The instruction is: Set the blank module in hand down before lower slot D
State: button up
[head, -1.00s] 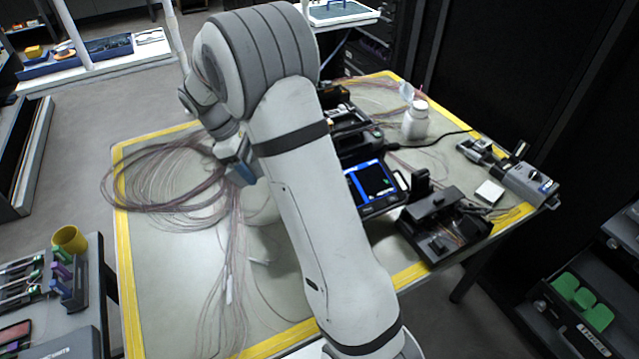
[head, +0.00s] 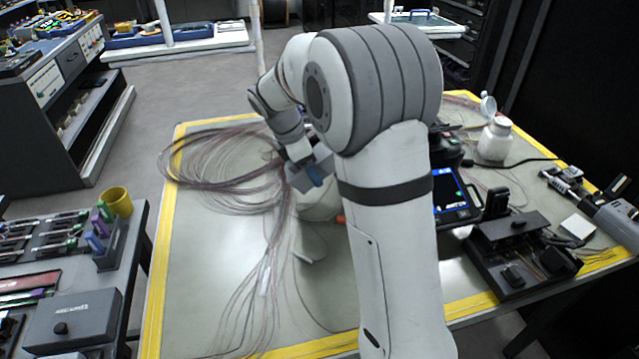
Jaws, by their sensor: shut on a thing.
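My gripper (head: 312,172) is over the left-middle of the yellow-edged work table (head: 215,240), beside the coiled fibres, at the end of my arm. Its wrist end has a blue part facing the camera. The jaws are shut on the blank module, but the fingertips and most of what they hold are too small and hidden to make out. I cannot make out lower slot D in this view.
Loose fibre bundles (head: 215,165) cover the table's left part. The splicer with a lit screen (head: 449,192), a black fixture (head: 515,252) and a white bottle (head: 495,139) stand right. A tool bench (head: 135,235) with a yellow cup (head: 117,201) is at left.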

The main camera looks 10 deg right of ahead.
jog(key=shift+f+b, duration=0.4)
jog(key=shift+f, duration=1.9)
jog(key=shift+f, duration=0.15)
jog(key=o, duration=1.1)
